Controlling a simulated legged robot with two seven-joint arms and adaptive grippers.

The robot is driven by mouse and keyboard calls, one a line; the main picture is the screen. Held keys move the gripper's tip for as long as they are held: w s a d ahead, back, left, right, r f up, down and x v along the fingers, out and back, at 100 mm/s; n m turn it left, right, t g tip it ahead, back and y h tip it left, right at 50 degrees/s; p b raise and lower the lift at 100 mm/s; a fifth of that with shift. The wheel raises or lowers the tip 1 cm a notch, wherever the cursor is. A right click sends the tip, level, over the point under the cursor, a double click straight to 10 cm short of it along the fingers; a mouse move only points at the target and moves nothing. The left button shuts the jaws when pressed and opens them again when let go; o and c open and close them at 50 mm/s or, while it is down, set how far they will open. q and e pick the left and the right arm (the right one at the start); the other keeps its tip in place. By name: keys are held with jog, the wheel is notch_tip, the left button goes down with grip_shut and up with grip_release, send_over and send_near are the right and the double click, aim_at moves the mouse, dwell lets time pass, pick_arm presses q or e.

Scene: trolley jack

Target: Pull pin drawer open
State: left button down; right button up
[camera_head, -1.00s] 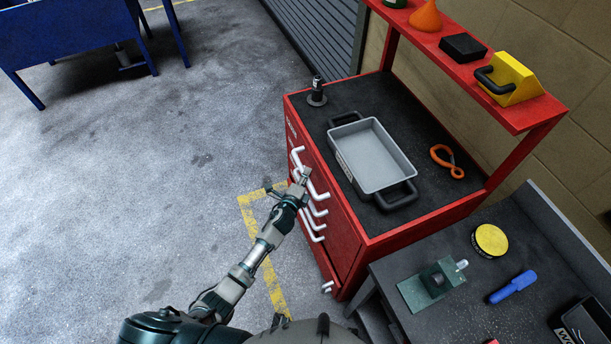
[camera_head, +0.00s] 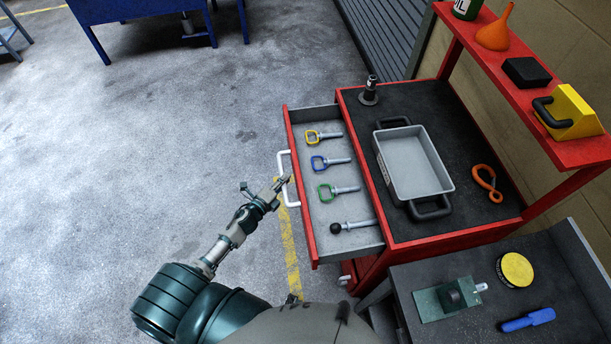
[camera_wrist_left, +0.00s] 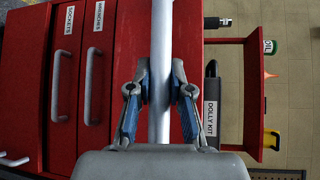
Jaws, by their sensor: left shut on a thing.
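The pin drawer (camera_head: 305,230) of the red tool trolley stands open to the left. Inside it lie pins with a yellow (camera_head: 324,136), a blue (camera_head: 331,162) and a green (camera_head: 338,191) loop handle, and one with a black ball knob (camera_head: 353,226). My left gripper (camera_head: 284,182) is at the drawer's white handle (camera_head: 284,165). In the left wrist view my left gripper (camera_wrist_left: 160,92) is shut on the handle bar (camera_wrist_left: 161,40), which runs between its blue-padded fingers. My right gripper is not in view.
A grey tray (camera_head: 412,163) with black handles and an orange hook-like tool (camera_head: 487,183) lie on the trolley top. A dark bench (camera_head: 455,330) stands at lower right. The wrist view shows lower drawers labelled SOCKETS and WRENCHES (camera_wrist_left: 93,70). Open floor lies left.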

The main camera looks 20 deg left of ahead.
pick_arm(q)
jog(key=s+a, duration=0.5)
jog(key=a, duration=0.3)
jog(key=shift+s+r, duration=0.1)
jog(key=c, duration=1.1)
grip_release()
jog(key=shift+o, duration=0.2)
jog(key=v, duration=1.1)
jog(key=shift+s+a+f, duration=0.2)
jog(key=shift+s, duration=0.2)
jog(key=shift+f, duration=0.1)
